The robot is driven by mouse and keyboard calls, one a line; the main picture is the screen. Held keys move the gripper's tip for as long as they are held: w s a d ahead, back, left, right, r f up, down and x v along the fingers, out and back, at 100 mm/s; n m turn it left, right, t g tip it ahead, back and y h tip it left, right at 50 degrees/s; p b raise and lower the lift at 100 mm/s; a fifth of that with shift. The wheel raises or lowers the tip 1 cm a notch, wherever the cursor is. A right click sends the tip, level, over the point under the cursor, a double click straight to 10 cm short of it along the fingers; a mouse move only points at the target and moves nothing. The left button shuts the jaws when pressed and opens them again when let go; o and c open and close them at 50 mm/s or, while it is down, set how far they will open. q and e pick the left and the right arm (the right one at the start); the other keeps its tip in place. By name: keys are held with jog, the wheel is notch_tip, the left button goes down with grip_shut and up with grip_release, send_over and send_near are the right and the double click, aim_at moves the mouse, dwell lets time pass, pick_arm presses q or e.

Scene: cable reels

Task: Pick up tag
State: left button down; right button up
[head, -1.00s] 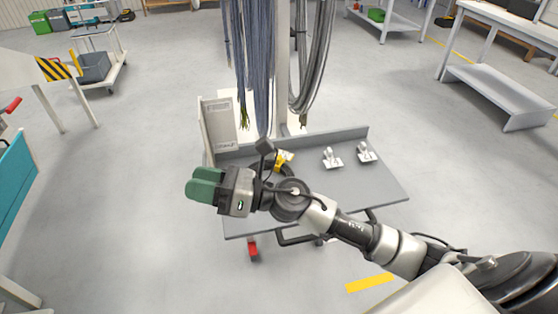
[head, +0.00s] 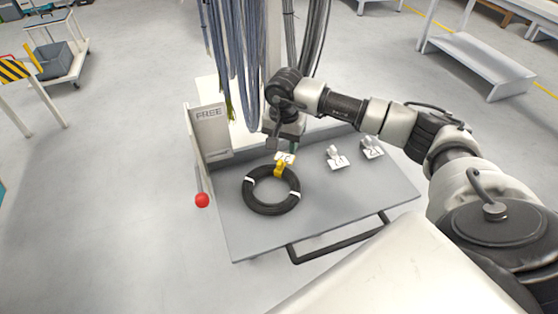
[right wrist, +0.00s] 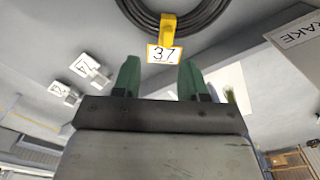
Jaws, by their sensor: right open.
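A white tag reading 37 (right wrist: 165,54) hangs on a yellow clip (right wrist: 167,28) on a black cable coil (right wrist: 205,20). In the head view the tag (head: 284,158) is at the back of the coil (head: 262,207), which lies flat on the grey cart top. My right gripper (right wrist: 158,80) is open and empty. Its green fingers point toward the tag, one to each side of it, with a visible gap to it. In the head view the right gripper (head: 283,132) is just behind the tag and its fingertips are hidden. My left gripper is not in view.
Two white clip tags, one (head: 337,160) and another (head: 372,150), stand to the right on the cart (head: 225,235). Hanging cables (head: 235,60) and a panel marked FREE (head: 209,118) are close to my arm. A red knob (head: 202,200) is at the cart's left side.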

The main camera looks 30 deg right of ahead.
aim_at(281, 160)
jog(key=shift+f, duration=0.95)
jog(key=shift+w+f, duration=0.25)
jog(key=shift+f, duration=0.1)
jog(key=f, duration=0.1)
jog(key=f+p, duration=0.1)
jog(key=f, duration=0.2)
jog(key=shift+w+a+f+p, duration=0.15)
jog(key=shift+w+p, duration=0.1)
jog(key=shift+p, duration=0.15)
jog(key=shift+f, duration=0.2)
jog(key=shift+c, duration=0.7)
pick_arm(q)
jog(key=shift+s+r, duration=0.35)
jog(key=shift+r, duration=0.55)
pick_arm(e)
grip_shut()
